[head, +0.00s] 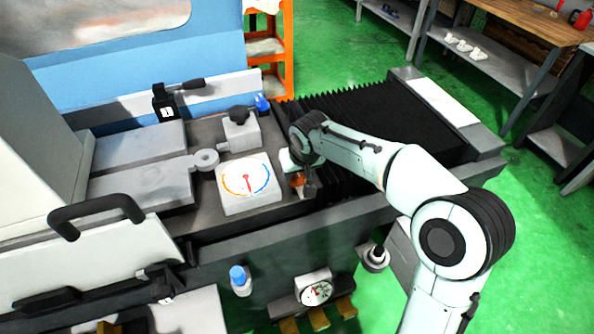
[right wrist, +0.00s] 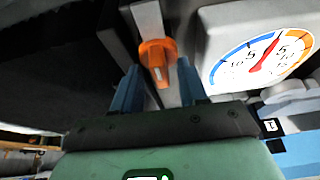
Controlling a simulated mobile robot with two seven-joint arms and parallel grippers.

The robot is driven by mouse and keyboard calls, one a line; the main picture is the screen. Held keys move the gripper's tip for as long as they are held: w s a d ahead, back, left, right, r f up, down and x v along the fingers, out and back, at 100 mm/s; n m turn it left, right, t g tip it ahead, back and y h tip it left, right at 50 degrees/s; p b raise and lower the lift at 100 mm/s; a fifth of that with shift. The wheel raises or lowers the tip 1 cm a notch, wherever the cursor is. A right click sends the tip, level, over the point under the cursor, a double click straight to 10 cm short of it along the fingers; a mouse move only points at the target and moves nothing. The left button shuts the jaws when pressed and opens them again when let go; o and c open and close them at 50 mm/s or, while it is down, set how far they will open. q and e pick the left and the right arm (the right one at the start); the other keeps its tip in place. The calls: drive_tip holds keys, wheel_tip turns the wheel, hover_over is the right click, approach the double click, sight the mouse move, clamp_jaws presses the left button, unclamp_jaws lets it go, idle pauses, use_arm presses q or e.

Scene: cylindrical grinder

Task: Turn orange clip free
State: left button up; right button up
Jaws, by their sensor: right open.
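The orange clip (head: 297,180) sits on the machine bed just right of the white dial gauge, partly covered by my right gripper in the head view. In the right wrist view the orange clip (right wrist: 157,52) shows a rounded top and a narrow tab with a pale slot, against a grey metal strip. My right gripper (head: 309,187) is at the clip. Its two blue fingers (right wrist: 160,82) are open, one on each side of the clip's lower tab. I cannot tell whether they touch it. My left gripper is not in view.
The white dial gauge (head: 247,182) stands close beside the clip, and it also shows in the right wrist view (right wrist: 258,45). A grey block with a black knob (head: 239,114) is behind it. Black bellows (head: 375,118) lie to the right. A black handle (head: 96,213) stands at left.

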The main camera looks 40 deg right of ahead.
drive_tip(key=p+v, duration=0.1)
drive_tip(key=v, duration=1.1)
drive_tip(key=shift+s+r, duration=0.1)
